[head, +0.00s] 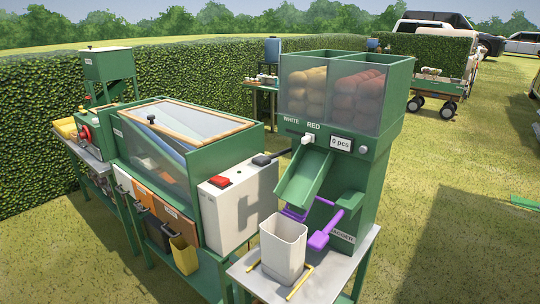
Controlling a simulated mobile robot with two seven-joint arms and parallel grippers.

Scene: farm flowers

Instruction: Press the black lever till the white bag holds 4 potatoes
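The green dispenser (373,185) stands right of centre, with pale potatoes (307,90) and red potatoes (357,92) behind its clear front. Its counter display (341,143) reads "0 pcs". A black lever (262,160) appears to stick out from its left side, over the white box. A green chute (305,178) slopes down from the front. The white bag (283,255) stands upright and open-topped below the chute, and no potatoes show in it; its bottom is hidden.
A white knob (308,139) is under the WHITE and RED labels. Left is a white box (237,205) with a red button (220,181) and a green machine. Grass lies right.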

